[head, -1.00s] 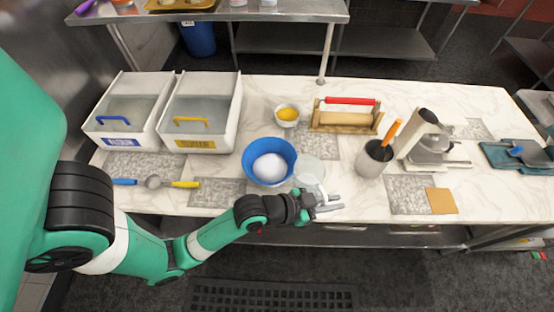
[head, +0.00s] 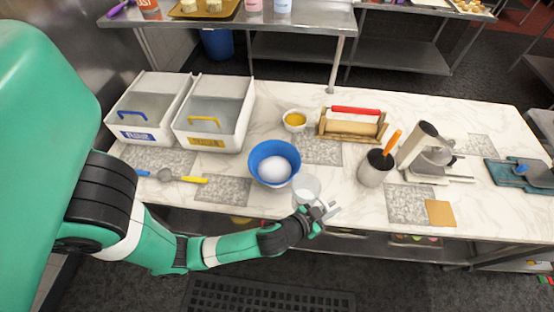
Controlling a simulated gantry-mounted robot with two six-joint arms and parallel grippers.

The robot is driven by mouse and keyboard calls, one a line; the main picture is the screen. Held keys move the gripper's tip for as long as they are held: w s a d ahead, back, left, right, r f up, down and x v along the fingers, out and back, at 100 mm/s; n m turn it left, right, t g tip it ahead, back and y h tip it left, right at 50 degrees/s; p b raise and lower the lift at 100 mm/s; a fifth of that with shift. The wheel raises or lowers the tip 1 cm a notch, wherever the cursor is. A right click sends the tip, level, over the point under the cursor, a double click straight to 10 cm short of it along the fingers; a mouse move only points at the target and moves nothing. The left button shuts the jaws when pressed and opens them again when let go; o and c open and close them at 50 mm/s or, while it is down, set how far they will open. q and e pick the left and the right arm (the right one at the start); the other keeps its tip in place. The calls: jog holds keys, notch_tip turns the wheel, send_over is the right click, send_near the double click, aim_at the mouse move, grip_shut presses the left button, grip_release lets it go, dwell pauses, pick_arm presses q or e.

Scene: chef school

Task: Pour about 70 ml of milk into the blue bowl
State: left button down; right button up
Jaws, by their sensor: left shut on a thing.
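The blue bowl (head: 256,172) stands on the marble counter with a smooth white mound (head: 275,169) inside. A small clear jug (head: 306,188) is just right of the bowl's front edge, near the counter's front. My left gripper (head: 323,212) is at the jug's front right side and is shut on it, apparently at the handle; the fingers partly hide the grip. The jug looks roughly upright. I cannot tell how much milk is in it, or whether its base touches the counter. No stream is visible. My right gripper is out of view.
Flour and sugar bins (head: 214,115) stand at the left, with spoons (head: 180,178) in front. A small bowl with yellow contents (head: 295,120), a rolling pin on a stand (head: 352,124), a utensil crock (head: 375,169) and a scale (head: 436,160) stand behind and right.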

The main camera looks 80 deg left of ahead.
pick_arm(q)
jog(key=w+a+r+n+g+y+p, duration=0.1)
jog(key=a+n+y, duration=0.3)
jog(key=a, duration=0.4)
jog(key=shift+w+a+r+n+g+y+p, duration=0.35)
jog(key=shift+r+n+g+p, duration=0.2)
jog(key=shift+g, duration=0.35)
